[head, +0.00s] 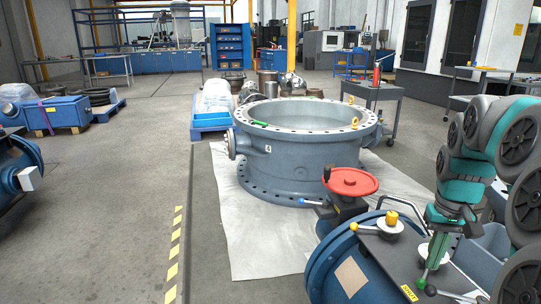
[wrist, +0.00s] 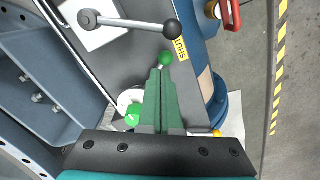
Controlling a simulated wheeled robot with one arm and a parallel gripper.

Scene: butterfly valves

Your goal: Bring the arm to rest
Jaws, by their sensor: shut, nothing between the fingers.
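My gripper (wrist: 160,75) has its two green fingers together in the wrist view, with nothing seen between them. They point down over a dark valve plate (wrist: 120,62). A green knob (wrist: 166,58) shows just beyond the fingertips, and another green knob (wrist: 133,115) shows left of them; I cannot tell whether the fingers touch either. In the head view my gripper (head: 431,272) is at the lower right, over the same plate, with my teal and grey arm folded above it.
A lever with a dark ball knob (wrist: 173,29) crosses the plate near my fingers. A large grey valve body (head: 295,165) stands behind.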

